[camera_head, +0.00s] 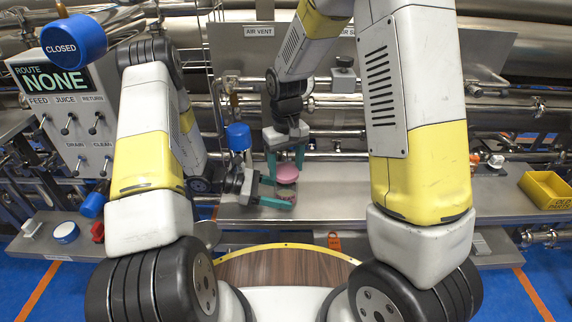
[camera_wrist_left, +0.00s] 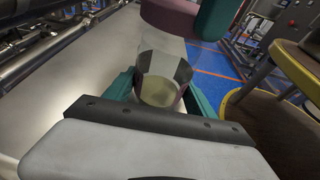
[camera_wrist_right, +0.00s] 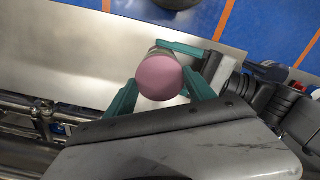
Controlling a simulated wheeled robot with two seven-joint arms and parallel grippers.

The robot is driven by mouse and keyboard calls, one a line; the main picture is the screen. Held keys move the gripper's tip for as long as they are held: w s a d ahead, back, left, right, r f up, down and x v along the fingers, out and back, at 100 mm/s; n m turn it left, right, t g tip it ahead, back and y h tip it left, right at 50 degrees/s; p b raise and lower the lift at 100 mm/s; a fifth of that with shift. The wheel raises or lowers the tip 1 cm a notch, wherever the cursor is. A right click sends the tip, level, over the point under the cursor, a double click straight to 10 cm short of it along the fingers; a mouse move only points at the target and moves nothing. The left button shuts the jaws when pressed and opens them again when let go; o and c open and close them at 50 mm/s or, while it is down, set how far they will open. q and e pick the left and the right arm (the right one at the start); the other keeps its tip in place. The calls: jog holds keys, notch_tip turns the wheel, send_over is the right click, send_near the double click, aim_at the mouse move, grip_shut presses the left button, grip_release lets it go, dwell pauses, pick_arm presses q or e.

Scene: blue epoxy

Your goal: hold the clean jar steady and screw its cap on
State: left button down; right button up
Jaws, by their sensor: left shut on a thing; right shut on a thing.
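The clear jar (camera_wrist_left: 160,75) is upright between the teal fingers of my left gripper (camera_wrist_left: 158,98), which is shut on it. In the head view my left gripper (camera_head: 277,193) is low over the steel bench, around the jar (camera_head: 286,190). The pink cap (camera_head: 287,172) is directly above the jar. My right gripper (camera_head: 285,160) comes from above and is shut on the cap. In the right wrist view the cap (camera_wrist_right: 160,78) is between the fingers (camera_wrist_right: 160,92) and hides most of the jar. I cannot tell whether cap and jar touch.
The steel bench (camera_head: 340,195) has free room to the right. A yellow bin (camera_head: 546,188) stands at its far right. A blue-topped item (camera_head: 239,137) is behind my left gripper. A control panel (camera_head: 75,110) is at the left, and pipes run along the back.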

jog(key=shift+f, duration=0.75)
jog(key=o, duration=1.4)
jog(key=shift+r, duration=2.5)
notch_tip(320, 180, up, 12)
jog(key=shift+c, duration=0.3)
